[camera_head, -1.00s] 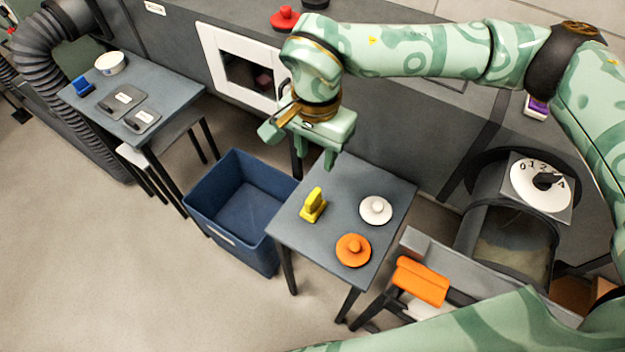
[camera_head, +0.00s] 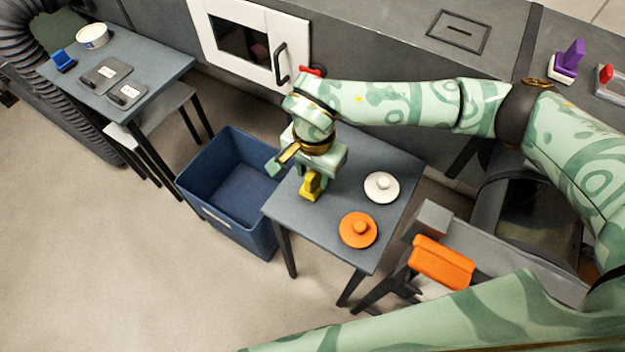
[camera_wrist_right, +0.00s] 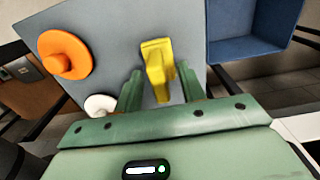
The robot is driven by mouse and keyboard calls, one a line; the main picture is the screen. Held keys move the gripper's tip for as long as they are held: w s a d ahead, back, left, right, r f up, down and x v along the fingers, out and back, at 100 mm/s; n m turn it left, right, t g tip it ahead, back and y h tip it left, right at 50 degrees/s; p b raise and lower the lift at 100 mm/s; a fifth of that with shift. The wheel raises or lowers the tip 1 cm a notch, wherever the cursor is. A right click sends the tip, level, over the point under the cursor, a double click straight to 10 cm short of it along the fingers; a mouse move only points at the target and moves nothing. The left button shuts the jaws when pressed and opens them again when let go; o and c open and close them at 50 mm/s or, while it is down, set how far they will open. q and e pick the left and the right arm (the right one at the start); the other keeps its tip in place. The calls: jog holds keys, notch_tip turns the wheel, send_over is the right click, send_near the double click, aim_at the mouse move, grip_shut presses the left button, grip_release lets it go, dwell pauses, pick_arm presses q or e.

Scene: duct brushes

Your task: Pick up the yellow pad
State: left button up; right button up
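The yellow pad (camera_head: 310,189) stands upright on the small grey table (camera_head: 336,239), near its left edge. My right gripper (camera_head: 311,173) is pointed down right over it and hides its upper part in the head view. In the right wrist view the yellow pad (camera_wrist_right: 158,68) shows its raised grip between the two green fingers of my right gripper (camera_wrist_right: 159,76). The fingers are apart, with a gap on each side of the grip, so the gripper is open. My left gripper is not in view.
An orange round pad (camera_head: 358,231) and a white round pad (camera_head: 381,187) lie to the right on the same table. A blue bin (camera_head: 210,172) stands close to the table's left. A fixture with an orange block (camera_head: 442,262) stands at its right.

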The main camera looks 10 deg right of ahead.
jog(key=shift+c, duration=0.7)
grip_shut()
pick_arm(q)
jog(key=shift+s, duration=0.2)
pick_arm(e)
jog(key=shift+r, duration=0.1)
jog(key=shift+r, duration=0.25)
notch_tip(320, 180, up, 3)
jog(key=shift+f+p, duration=0.1)
jog(key=shift+p, duration=0.65)
pick_arm(q)
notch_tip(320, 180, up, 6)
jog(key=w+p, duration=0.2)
jog(key=p, duration=0.3)
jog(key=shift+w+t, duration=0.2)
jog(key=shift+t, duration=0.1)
pick_arm(e)
jog(key=s+r, duration=0.9)
jog(key=s, duration=0.5)
jog(key=shift+r, duration=0.2)
